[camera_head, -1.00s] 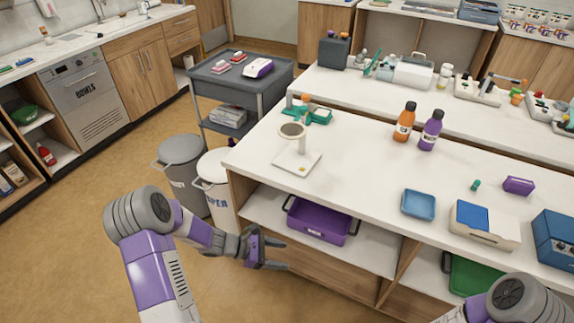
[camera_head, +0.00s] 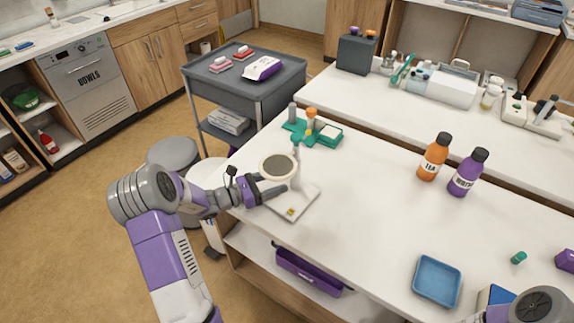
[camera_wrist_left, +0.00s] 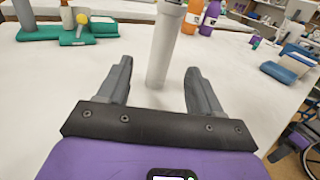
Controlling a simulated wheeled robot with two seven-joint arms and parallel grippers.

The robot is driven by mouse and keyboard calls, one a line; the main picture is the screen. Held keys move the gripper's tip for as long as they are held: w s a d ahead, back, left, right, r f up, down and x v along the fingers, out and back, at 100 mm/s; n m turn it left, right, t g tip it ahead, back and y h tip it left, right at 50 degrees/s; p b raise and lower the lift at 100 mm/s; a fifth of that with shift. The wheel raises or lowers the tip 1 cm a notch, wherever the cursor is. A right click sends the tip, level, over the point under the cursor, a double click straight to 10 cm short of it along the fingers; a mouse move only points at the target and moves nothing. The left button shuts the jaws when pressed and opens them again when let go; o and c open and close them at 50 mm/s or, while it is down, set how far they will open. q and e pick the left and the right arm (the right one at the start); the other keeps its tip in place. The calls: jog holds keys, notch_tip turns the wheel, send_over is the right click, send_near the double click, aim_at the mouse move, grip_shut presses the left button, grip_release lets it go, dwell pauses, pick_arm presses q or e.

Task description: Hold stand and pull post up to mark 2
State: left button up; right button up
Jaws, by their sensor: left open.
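The stand has a flat white square base (camera_head: 291,204) on the counter, with a small yellow mark near its front. A white post (camera_head: 296,174) rises from it, with a round grey-topped head (camera_head: 278,166). My left gripper (camera_head: 275,190) is at the left side of the post, close to the base. In the left wrist view, the left gripper (camera_wrist_left: 160,85) is open, with the white post (camera_wrist_left: 165,45) just beyond and between its fingertips. Neither finger visibly touches it. The marks on the post cannot be made out. My right gripper is out of view; only part of that arm shows at lower right.
A teal holder (camera_head: 312,133) with an orange-topped item stands behind the stand. An orange bottle (camera_head: 433,158) and a purple bottle (camera_head: 467,174) stand to the right. A blue tray (camera_head: 436,282) lies near the front edge. The counter between stand and bottles is clear.

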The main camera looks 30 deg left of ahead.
aim_at(291, 188)
pick_arm(q)
jog(key=shift+w+d, duration=0.35)
jog(key=shift+w, duration=0.1)
jog(key=b+x, duration=0.1)
jog(key=x, duration=0.3)
jog(key=shift+w+d, duration=0.25)
jog(key=shift+d, duration=0.05)
jog(key=shift+w+d+b, duration=0.35)
jog(key=shift+w+d, duration=0.05)
jog(key=shift+w, duration=0.2)
jog(key=shift+r, duration=0.1)
